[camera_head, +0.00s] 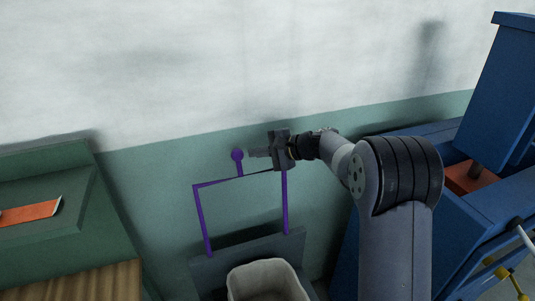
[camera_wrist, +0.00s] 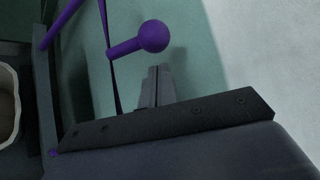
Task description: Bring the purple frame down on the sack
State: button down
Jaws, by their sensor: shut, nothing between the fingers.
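The purple frame (camera_head: 202,220) stands raised, its two posts rising from a dark grey block behind the sack. A purple knob (camera_head: 237,155) sits on a short stem at its top bar. The knob shows large in the wrist view (camera_wrist: 153,36). My gripper (camera_head: 252,153) is at the frame's top, its fingers pointing left, close to the knob. Its fingers (camera_wrist: 159,72) are shut and empty; I cannot tell whether they touch the frame. The pale, open-topped sack (camera_head: 265,264) stands below, in front of the posts. Its edge shows at the left of the wrist view (camera_wrist: 14,105).
A green bench (camera_head: 95,235) with an orange flat piece (camera_head: 30,212) stands at left. Blue machinery (camera_head: 490,100) fills the right side, with a red block (camera_head: 468,178) and yellow-ended rods (camera_head: 500,272) beside it. The wall (camera_head: 150,180) behind is plain.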

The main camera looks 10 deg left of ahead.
jog(key=x, duration=0.3)
jog(key=shift+a, duration=0.1)
jog(key=shift+s+f, duration=0.1)
jog(key=shift+s, duration=0.05)
